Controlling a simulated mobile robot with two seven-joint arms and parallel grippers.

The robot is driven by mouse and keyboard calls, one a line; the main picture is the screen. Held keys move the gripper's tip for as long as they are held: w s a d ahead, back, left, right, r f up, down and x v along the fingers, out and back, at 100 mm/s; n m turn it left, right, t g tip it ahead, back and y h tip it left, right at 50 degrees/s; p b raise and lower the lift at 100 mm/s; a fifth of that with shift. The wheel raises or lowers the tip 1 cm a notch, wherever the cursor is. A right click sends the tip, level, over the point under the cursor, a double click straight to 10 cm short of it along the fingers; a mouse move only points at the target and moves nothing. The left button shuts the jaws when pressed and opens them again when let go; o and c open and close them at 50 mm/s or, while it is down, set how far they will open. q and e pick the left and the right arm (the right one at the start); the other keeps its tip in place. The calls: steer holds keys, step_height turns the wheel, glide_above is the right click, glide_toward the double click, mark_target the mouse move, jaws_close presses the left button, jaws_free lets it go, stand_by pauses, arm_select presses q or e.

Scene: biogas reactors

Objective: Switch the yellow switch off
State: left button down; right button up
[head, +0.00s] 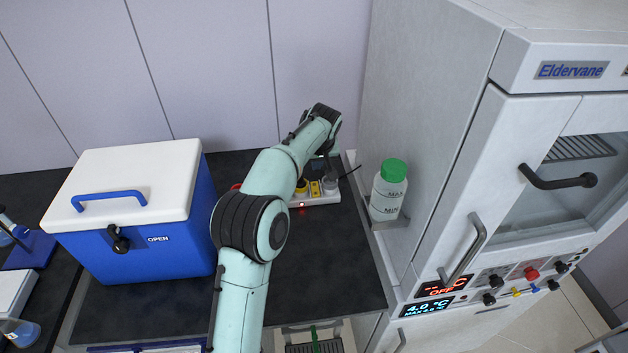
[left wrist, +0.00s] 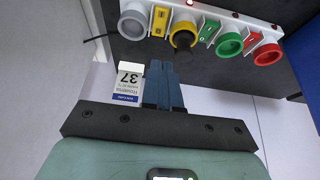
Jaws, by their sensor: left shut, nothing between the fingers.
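The yellow switch (left wrist: 160,21) is a small rocker on a white switch panel, between a grey round cap (left wrist: 132,20) and a yellow round socket (left wrist: 183,37). In the head view the yellow switch (head: 315,189) shows just beyond my arm. My left gripper (left wrist: 164,66) has its blue fingers shut together and empty. In the left wrist view its tips point toward the panel, just below the yellow switch and socket; I cannot tell whether they touch. In the head view my arm hides part of the panel. My right gripper is in neither view.
A green switch (left wrist: 208,31) and a red switch (left wrist: 252,41) share the panel with green and red sockets. A blue cooler (head: 155,245) stands left of my arm. A green-capped bottle (head: 387,190) and a grey cabinet (head: 430,130) stand right. Bare black counter (head: 335,265) lies in front.

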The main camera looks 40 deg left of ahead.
mark_target(313, 185)
arm_select(q)
steer(key=p+x, duration=0.1)
steer(key=x, duration=1.3)
steer(key=shift+s+d+f, duration=0.1)
steer(key=shift+s, duration=0.05)
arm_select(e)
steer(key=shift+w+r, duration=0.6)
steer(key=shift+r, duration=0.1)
